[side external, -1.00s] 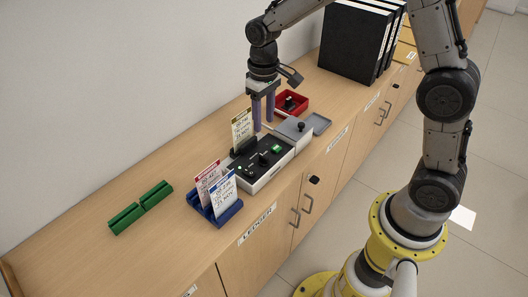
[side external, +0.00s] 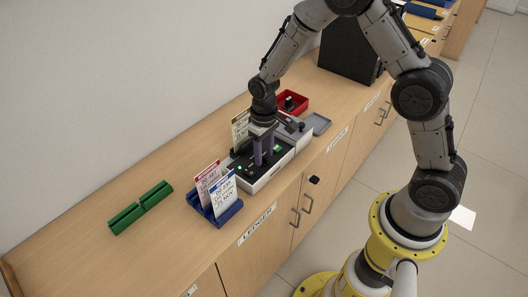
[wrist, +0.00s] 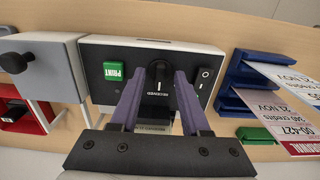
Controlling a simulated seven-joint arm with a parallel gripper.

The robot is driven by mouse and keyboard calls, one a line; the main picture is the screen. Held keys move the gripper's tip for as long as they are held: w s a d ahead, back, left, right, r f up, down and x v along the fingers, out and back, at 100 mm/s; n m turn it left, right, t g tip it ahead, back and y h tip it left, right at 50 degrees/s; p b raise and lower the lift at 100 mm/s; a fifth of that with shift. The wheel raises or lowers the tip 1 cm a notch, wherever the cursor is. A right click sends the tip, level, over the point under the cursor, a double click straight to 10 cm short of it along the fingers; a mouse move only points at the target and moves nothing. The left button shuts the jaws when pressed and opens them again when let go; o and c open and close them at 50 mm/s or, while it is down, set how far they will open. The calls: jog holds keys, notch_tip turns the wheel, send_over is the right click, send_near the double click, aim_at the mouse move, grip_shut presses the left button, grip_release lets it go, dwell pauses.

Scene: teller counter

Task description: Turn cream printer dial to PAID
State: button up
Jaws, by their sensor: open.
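The cream printer (side external: 270,178) stands on the counter with a black top panel; it also shows in the wrist view (wrist: 222,60). Its black dial (wrist: 158,72) sits between a green PRINT button (wrist: 113,70) and a black rocker switch (wrist: 203,78). In the side view my gripper (side external: 263,160) is low over the printer panel and hides the dial.
A yellow-topped card (side external: 240,124) stands upright behind the panel. A blue rack (side external: 222,214) with two cards is at the left, and green holders (side external: 125,217) lie farther left. A red tray (side external: 297,100) and grey lid (side external: 319,122) are beyond the printer. Black binders (side external: 345,50) stand farther back.

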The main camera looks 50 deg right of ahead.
grip_shut()
dwell(0.5)
jog(key=n, duration=0.4)
jog(key=shift+n, duration=0.4)
jog(key=shift+r+n, duration=0.1)
jog(key=shift+n, duration=2.5)
grip_release()
